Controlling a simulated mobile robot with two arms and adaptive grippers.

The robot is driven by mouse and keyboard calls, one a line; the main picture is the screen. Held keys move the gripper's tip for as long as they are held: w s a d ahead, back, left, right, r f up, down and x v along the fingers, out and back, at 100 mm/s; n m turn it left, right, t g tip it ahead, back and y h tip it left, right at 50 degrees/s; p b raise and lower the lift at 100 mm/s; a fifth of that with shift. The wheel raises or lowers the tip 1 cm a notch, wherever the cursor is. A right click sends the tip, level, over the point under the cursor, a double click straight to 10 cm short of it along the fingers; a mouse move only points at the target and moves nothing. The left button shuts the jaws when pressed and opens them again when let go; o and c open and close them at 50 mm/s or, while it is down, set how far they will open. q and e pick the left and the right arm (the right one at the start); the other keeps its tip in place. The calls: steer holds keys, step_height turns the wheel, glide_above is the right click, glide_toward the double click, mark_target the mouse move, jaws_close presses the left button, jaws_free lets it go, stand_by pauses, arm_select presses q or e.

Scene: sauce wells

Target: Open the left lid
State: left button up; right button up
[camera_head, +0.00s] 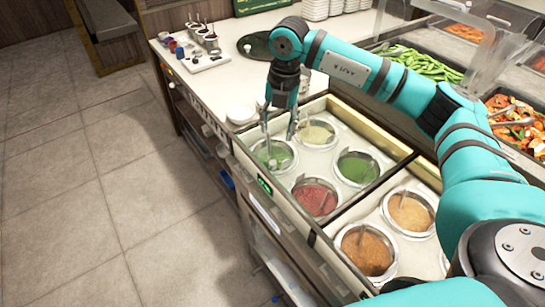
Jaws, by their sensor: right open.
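The left section of the sauce counter (337,183) holds round metal wells of green, cream and red sauce, with utensils standing in them. I cannot tell whether a clear left lid lies over it; the sauces are plainly visible. My right gripper (279,138) hangs from the teal arm that comes in from the right. It points down with its two fingers apart and nothing between them. Its fingertips are at the far left end of the left section, by the green sauce well (274,168); contact cannot be told. My left gripper is out of view.
The right section (352,219) holds wells of orange-brown sauce. A white plate (241,113) sits on the counter beyond the gripper. Green beans (428,66) and carrots stand in trays behind my arm. Open tiled floor lies at left.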

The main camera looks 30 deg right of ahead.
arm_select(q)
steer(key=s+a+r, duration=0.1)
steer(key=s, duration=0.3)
arm_select(e)
glide_toward(273, 162)
steer(key=f, duration=0.2)
steer(key=f+p, duration=0.1)
steer(key=f, duration=0.1)
steer(key=f+p, duration=0.1)
steer(key=f, duration=0.2)
steer(key=shift+a, duration=0.3)
steer(key=shift+w+f, duration=0.15)
steer(key=shift+f, duration=1.2)
steer(key=shift+a, duration=0.1)
steer(key=c, duration=0.5)
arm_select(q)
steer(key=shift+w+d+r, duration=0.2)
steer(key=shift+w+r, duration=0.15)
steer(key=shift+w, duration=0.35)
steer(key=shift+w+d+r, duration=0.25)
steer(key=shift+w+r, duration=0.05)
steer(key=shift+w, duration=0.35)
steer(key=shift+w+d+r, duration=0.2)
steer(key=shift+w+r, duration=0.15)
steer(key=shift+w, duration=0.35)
arm_select(e)
jaws_close()
